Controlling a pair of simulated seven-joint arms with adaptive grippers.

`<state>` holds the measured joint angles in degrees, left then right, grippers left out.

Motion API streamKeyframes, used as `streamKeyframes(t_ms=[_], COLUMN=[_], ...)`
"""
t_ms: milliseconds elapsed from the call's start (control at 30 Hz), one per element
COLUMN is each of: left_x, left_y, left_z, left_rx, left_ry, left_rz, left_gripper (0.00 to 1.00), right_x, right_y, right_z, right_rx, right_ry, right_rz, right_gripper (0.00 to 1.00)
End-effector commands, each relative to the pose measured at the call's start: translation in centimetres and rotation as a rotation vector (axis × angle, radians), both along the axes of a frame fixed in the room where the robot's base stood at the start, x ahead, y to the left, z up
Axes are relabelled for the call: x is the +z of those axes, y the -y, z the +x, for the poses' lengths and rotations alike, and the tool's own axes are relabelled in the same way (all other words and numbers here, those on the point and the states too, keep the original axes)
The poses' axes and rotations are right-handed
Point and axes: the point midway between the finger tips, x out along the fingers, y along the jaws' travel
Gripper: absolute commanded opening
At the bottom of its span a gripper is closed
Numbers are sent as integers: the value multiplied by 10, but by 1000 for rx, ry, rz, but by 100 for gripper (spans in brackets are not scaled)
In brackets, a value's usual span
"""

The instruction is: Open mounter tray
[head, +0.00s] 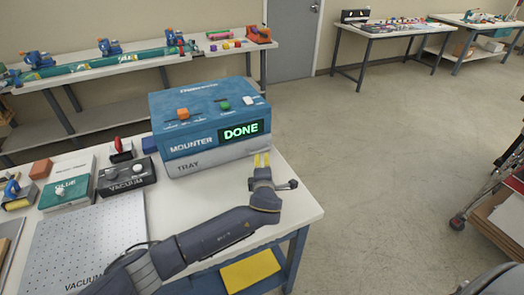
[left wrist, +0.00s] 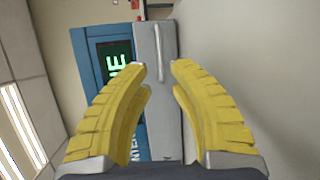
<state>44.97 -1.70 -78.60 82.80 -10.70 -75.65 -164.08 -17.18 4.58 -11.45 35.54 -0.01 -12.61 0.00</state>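The mounter (head: 200,103) is a blue box on the white table, with a green DONE display (head: 241,132). Its tray (head: 222,160) is the grey drawer front labelled TRAY along the bottom, and it looks shut. My left gripper (head: 262,160) is at the right end of the tray front, its yellow fingers apart. In the left wrist view, turned on its side, the open fingers (left wrist: 160,68) point at the grey tray front (left wrist: 165,125). The tray's bar handle (left wrist: 160,52) shows between and beyond the fingertips, with nothing gripped. My right gripper is not in view.
A black vacuum box (head: 127,178), a green glue box (head: 67,190) and a perforated vacuum plate (head: 85,240) stand left of the mounter. A yellow piece (head: 250,270) lies below the table. Floor to the right is clear up to a cart (head: 497,205).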

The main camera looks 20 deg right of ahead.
Motion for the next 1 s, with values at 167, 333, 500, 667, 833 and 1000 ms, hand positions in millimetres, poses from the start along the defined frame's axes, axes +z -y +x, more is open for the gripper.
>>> streamKeyframes(t_ms=[167, 333, 500, 667, 833, 1000], left_x=[-5, -9, -13, -15, -16, -17], left_y=[7, 14, 18, 21, 23, 23], left_z=[27, 48, 65, 76, 82, 85], left_rx=[2, 1, 1, 1, 0, 0], left_ry=[1, 1, 1, 0, -1, -1], left_rz=[0, 0, -1, -1, -2, -2], left_gripper=[20, 20, 20, 20, 20, 20], right_x=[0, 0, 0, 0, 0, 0], right_y=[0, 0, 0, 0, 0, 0], right_z=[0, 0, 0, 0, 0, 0], right_rx=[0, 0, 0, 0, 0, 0], right_ry=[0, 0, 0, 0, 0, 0], right_rz=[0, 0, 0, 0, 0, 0], right_gripper=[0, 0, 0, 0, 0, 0])
